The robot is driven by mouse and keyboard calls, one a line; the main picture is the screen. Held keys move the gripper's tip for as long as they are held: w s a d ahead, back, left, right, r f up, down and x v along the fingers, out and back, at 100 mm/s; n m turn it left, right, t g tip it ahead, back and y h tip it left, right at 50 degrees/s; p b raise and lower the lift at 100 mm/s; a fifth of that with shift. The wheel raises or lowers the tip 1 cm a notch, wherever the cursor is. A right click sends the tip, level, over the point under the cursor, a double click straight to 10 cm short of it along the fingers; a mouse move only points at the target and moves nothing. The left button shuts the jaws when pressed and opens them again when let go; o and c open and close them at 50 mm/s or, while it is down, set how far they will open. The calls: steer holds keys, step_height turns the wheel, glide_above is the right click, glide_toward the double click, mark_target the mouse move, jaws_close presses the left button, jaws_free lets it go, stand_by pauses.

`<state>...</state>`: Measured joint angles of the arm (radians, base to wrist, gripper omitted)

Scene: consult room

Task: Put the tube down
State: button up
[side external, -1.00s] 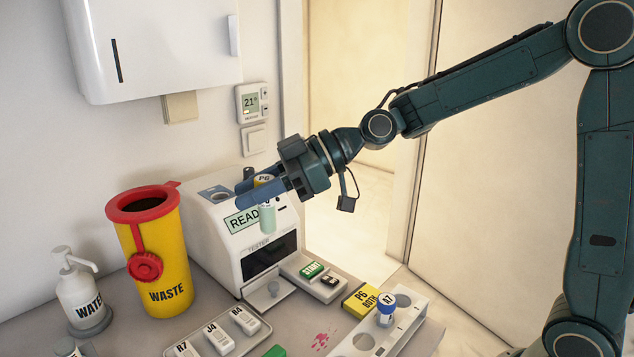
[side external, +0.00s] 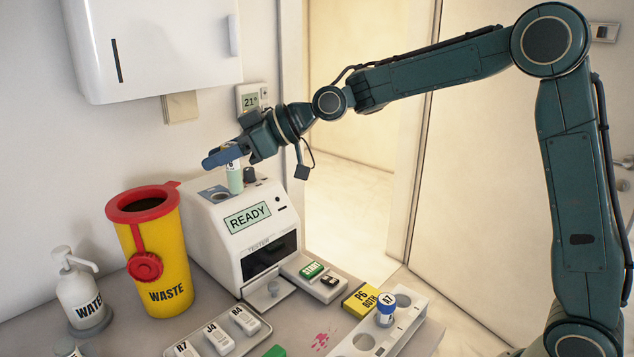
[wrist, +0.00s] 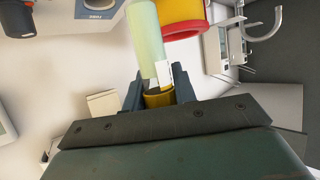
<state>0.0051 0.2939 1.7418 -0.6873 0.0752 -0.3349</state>
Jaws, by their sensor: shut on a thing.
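My gripper (side external: 222,156) is shut on a tube (side external: 235,179) with a pale green body. The tube hangs upright below my fingers, above the top of the white tester (side external: 228,255). In the wrist view the tube (wrist: 146,40) points away from my fingers, its yellow cap (wrist: 159,98) between them. A rack (side external: 403,322) at the front right holds a blue-capped tube marked A7 (side external: 386,309) and has empty round holes.
A yellow WASTE bin (side external: 160,255) with a red rim stands left of the tester. A pump bottle (side external: 80,292), a tray of labelled cartridges (side external: 219,339), a START button (side external: 311,270) and a yellow P6 BOTH card (side external: 361,300) are on the table. Pink spots mark the table.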

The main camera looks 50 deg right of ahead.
steer(key=w+d+r+m+t+h, duration=0.1)
steer(key=w+r+m, duration=0.1)
steer(key=w, duration=0.5)
steer(key=shift+w+r+t+h, duration=0.3)
steer(key=shift+r+t, duration=0.1)
steer(key=shift+r, duration=0.05)
steer(key=shift+d+f, duration=0.1)
steer(key=shift+f, duration=0.05)
steer(key=shift+f, duration=4.9)
steer(key=shift+f, duration=0.35)
steer(key=o, duration=1)
steer(key=shift+o, duration=0.2)
steer(key=shift+r, duration=0.15)
